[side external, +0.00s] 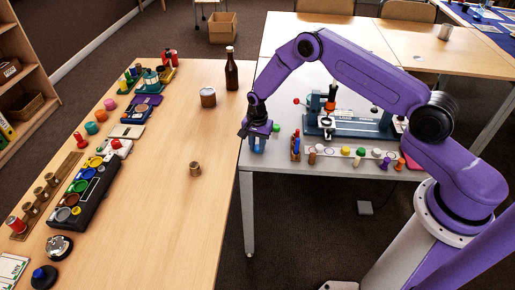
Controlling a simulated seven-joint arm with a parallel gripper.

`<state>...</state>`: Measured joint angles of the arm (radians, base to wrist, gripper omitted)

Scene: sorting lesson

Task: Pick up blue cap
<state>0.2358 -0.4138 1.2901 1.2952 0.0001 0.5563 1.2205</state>
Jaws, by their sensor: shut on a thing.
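My purple arm reaches in from the right, and my gripper (256,142) points down at the left end of the white table, close to the wooden table's right edge. It is shut on a small blue thing, which I take for the blue cap (255,147). The fingers partly cover the cap, so its full shape is hidden. I cannot tell whether the cap touches the table or hangs just above it.
A green piece (276,127) and a small rack of bottles (296,146) stand right of my gripper. A white strip (333,152) holds several coloured pieces. A blue machine (350,122) stands behind. A brown bottle (231,73) and jar (208,97) stand on the wooden table (165,245).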

